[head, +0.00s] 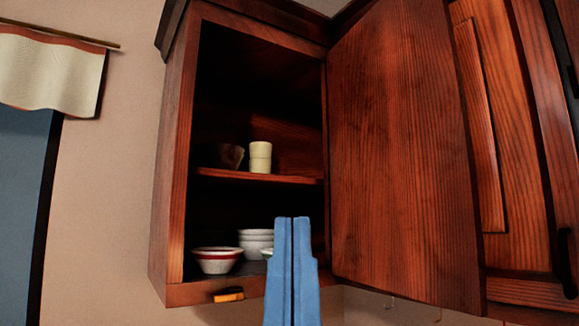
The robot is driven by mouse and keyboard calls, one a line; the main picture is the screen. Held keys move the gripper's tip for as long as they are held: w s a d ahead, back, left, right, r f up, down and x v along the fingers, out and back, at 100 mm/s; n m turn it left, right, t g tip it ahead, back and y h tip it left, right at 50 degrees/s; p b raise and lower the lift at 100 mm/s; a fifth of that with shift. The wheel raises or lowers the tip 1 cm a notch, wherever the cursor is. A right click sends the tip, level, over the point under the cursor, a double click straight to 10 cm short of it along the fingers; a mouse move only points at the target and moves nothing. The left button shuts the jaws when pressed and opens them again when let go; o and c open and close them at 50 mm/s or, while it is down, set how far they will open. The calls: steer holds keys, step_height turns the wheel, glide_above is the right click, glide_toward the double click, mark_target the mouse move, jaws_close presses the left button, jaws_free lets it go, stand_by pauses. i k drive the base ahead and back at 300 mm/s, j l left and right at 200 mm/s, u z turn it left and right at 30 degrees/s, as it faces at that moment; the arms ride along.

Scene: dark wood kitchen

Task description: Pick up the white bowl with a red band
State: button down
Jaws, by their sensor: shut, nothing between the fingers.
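The white bowl with a red band (217,261) stands upright on the bottom board of the open wall cabinet (176,230), at the left near the front edge. My blue gripper (292,220) points up in front of the cabinet's lower right part. Its two fingers are together, with nothing between them. The gripper is to the right of the bowl in the picture and apart from it. It hides part of the lower shelf and of the things there.
Stacked white bowls (256,240) stand right of the banded bowl. A dark bowl (227,156) and a cream cup (260,157) are on the middle shelf (280,179). The open door (400,150) stands at the right. An orange object (229,295) is at the cabinet's bottom edge.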

mark_target(219, 259)
steer(key=i+j+z, duration=0.15)
steer(key=i+j, duration=0.9)
